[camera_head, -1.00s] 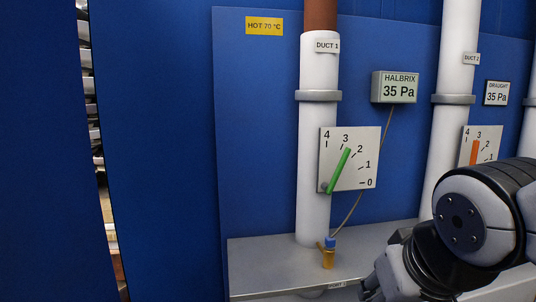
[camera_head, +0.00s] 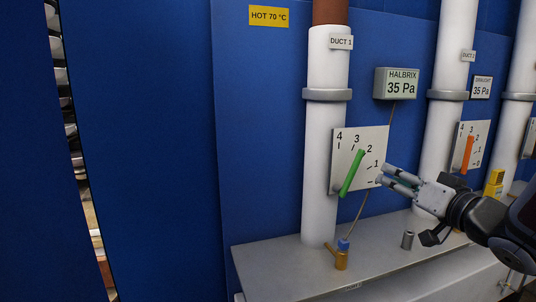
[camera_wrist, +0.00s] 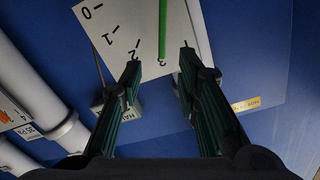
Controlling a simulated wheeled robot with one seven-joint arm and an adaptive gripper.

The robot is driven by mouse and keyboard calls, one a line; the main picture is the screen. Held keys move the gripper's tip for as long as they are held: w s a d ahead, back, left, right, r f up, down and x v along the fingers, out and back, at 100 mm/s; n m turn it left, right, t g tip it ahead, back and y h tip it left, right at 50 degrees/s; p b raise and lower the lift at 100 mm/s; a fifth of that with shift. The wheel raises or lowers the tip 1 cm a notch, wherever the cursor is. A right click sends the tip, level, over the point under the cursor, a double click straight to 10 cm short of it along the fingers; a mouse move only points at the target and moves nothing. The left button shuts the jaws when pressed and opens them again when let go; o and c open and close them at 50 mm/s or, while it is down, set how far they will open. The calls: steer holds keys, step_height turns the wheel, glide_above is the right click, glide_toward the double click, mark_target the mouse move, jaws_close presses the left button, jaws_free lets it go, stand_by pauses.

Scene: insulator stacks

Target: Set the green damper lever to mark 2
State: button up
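The green damper lever (camera_head: 352,175) is on the white scale plate (camera_head: 343,150) of duct 1. In the head view its tip appears between marks 3 and 2. In the wrist view the lever (camera_wrist: 163,30) points at about mark 3, with mark 2 (camera_wrist: 135,50) uncovered to its left. My gripper (camera_head: 384,174) is at the plate's right edge in the head view, fingers pointing left towards the lever. It is open and empty. In the wrist view the lever's tip lies beyond and between the separated fingertips (camera_wrist: 160,66), with no contact visible.
An orange lever (camera_head: 467,154) on duct 2's plate is to the right. The Halbrix display (camera_head: 397,84) reads 35 Pa above the plate, with a cable hanging down. A brass fitting with a blue top (camera_head: 342,256) and a grey cylinder (camera_head: 407,240) stand on the grey ledge (camera_head: 290,262).

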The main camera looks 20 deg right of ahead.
mark_target(360, 161)
steer(key=w, duration=1.3)
steer(key=shift+w+a+b, duration=0.25)
steer(key=shift+a+b, duration=0.05)
steer(key=shift+b, duration=0.1)
steer(key=shift+c, duration=0.2)
jaws_close()
